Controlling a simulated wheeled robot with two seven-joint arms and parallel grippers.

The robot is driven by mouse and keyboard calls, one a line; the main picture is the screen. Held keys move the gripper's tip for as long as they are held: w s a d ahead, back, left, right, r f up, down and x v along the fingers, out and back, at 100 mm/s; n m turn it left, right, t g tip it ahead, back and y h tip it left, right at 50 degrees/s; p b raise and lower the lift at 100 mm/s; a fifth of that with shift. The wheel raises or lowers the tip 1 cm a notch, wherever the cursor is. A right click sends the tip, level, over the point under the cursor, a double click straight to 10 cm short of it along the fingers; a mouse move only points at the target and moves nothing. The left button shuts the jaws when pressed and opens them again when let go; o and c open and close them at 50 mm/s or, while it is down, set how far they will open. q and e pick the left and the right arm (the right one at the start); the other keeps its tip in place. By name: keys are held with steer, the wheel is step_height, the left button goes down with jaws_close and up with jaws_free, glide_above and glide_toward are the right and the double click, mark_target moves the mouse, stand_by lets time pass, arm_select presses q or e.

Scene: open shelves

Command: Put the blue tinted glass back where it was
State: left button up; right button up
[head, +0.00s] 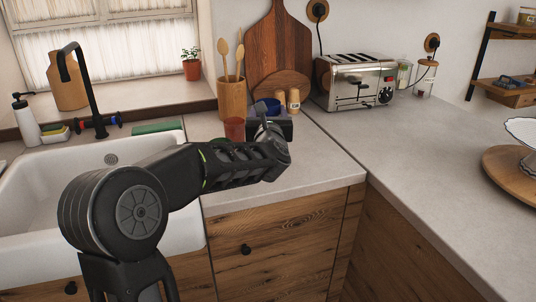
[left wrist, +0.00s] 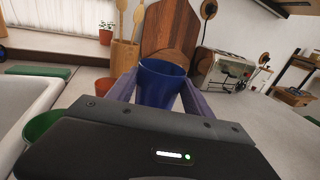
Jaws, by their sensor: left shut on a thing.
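The blue tinted glass (left wrist: 160,84) stands upright between the two fingers of my left gripper (left wrist: 158,92) in the left wrist view. The gripper is shut on it. In the head view, my left gripper (head: 270,126) reaches over the counter, and only the blue top of the glass (head: 272,104) shows behind it. A red tinted glass (head: 234,129) stands to the left of the gripper; it also shows in the left wrist view (left wrist: 103,86). A green glass (left wrist: 41,125) shows at the lower left of the wrist view, partly hidden by the gripper body. My right gripper is not in view.
A utensil holder (head: 231,99) with wooden spoons, cutting boards (head: 279,45) and small wooden shakers (head: 293,99) stand behind the gripper. A toaster (head: 355,80) is at the back right. The sink (head: 60,185) is on the left. The counter (head: 400,135) right of the gripper is clear.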

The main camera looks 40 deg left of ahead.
arm_select(q)
steer(key=shift+w+a+r, duration=0.1)
steer(key=shift+w+a, duration=0.2)
steer(key=shift+w, duration=0.1)
steer(key=shift+s+d+r, duration=0.1)
steer(key=shift+s, duration=0.05)
steer(key=shift+f, duration=3.15)
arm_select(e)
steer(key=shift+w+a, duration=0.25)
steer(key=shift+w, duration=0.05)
arm_select(q)
steer(key=shift+f, duration=1.9)
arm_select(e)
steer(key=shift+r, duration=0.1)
arm_select(q)
steer(key=o, duration=1.6)
steer(key=shift+f, duration=0.1)
